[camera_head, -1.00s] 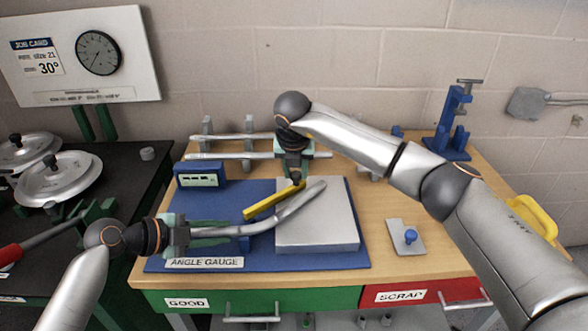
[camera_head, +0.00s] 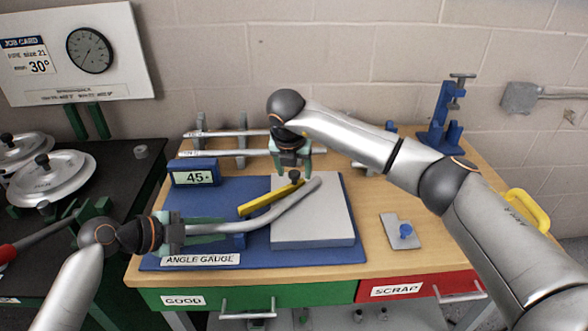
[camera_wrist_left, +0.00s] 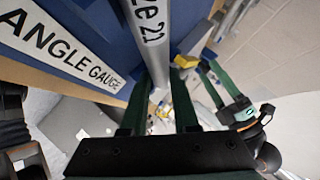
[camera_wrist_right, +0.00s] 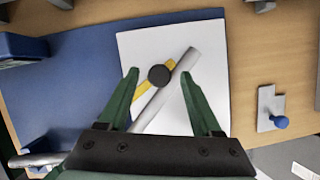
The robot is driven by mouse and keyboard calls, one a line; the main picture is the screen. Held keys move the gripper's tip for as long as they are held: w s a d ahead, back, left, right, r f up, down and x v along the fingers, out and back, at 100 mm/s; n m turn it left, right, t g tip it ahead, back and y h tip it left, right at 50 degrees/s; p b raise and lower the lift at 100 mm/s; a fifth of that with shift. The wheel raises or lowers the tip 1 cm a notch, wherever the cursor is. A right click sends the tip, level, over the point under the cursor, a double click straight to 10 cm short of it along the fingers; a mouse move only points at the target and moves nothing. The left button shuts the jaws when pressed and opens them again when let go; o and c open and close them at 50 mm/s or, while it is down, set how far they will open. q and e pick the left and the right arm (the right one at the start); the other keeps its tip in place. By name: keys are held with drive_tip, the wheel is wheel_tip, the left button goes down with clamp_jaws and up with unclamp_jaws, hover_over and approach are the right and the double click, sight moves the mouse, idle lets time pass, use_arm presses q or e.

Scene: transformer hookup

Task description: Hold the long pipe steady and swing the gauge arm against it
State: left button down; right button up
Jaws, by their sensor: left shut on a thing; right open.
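The long bent pipe (camera_head: 285,210) lies across the angle gauge, its bent end over the pale plate (camera_head: 310,236). It also shows in the left wrist view (camera_wrist_left: 150,45), marked size 21. My left gripper (camera_head: 190,230) is shut on its straight end. The yellow gauge arm (camera_head: 257,203) lies beside the pipe's bent part, with a dark knob (camera_wrist_right: 159,75) at its end. My right gripper (camera_head: 291,172) is open above the knob; its fingers (camera_wrist_right: 157,85) stand either side of the knob and pipe end. The gauge display (camera_head: 195,178) reads about 45.
The blue gauge base (camera_head: 200,262) sits on the wooden bench. Several pipes lie on a rack (camera_head: 205,150) behind. A small plate with a blue knob (camera_head: 405,231) and a blue clamp stand (camera_head: 450,120) are at right. The job card (camera_head: 30,57) says 30°.

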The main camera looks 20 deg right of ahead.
use_arm(q)
drive_tip(key=shift+f, duration=0.15)
use_arm(e)
drive_tip(key=v, duration=1.2)
drive_tip(key=shift+w, duration=0.1)
use_arm(q)
drive_tip(key=c, duration=0.6)
unclamp_jaws()
